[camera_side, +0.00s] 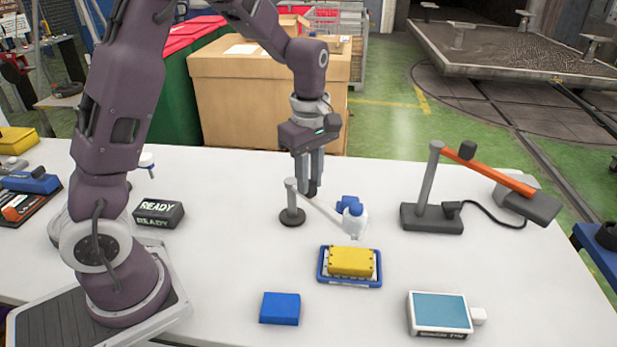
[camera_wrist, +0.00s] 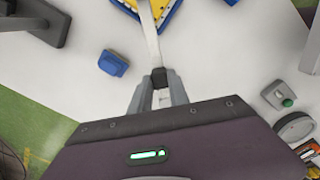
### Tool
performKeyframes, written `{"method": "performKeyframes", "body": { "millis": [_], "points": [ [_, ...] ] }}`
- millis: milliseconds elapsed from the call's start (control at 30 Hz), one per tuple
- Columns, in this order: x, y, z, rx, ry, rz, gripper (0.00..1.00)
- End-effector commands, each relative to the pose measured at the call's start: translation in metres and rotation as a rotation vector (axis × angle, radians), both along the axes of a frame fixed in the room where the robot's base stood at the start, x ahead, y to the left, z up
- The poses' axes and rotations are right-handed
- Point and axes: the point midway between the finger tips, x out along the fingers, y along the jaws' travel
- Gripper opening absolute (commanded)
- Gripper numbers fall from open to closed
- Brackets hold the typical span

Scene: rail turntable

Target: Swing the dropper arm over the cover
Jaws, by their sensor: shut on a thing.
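The dropper arm is a thin white bar (camera_side: 323,210) on a short grey post with a dark round base (camera_side: 292,217). It reaches right and toward the side camera, to a small white bottle with a blue top (camera_side: 355,221). My gripper (camera_side: 311,190) is shut on the arm's dark knob (camera_wrist: 158,77), close to the post. The yellow cover (camera_side: 351,262) lies in a blue-rimmed tray (camera_side: 349,284), in front of the bottle. In the wrist view the white bar (camera_wrist: 150,38) runs up to the cover's edge; its far end is cut off.
A stand with an orange arm (camera_side: 490,172) and a cable is at the right. A blue block (camera_side: 280,308) and a blue-screened device (camera_side: 438,312) lie in front. A READY sign (camera_side: 158,213) stands left. A small blue object (camera_wrist: 113,63) lies beside the bar. Table between them is clear.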

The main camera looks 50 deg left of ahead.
Motion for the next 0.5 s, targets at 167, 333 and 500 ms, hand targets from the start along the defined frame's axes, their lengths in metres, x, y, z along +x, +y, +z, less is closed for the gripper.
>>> {"method": "performKeyframes", "body": {
  "millis": [167, 333, 500],
  "points": [
    [0.0021, 0.0004, 0.001, -0.001, -0.007, 0.007, 0.0],
    [0.0022, 0.0004, 0.001, -0.001, -0.008, 0.007, 0.33],
    [0.0015, 0.0003, 0.0006, -0.001, -0.005, 0.005, 0.44]
  ]
}}
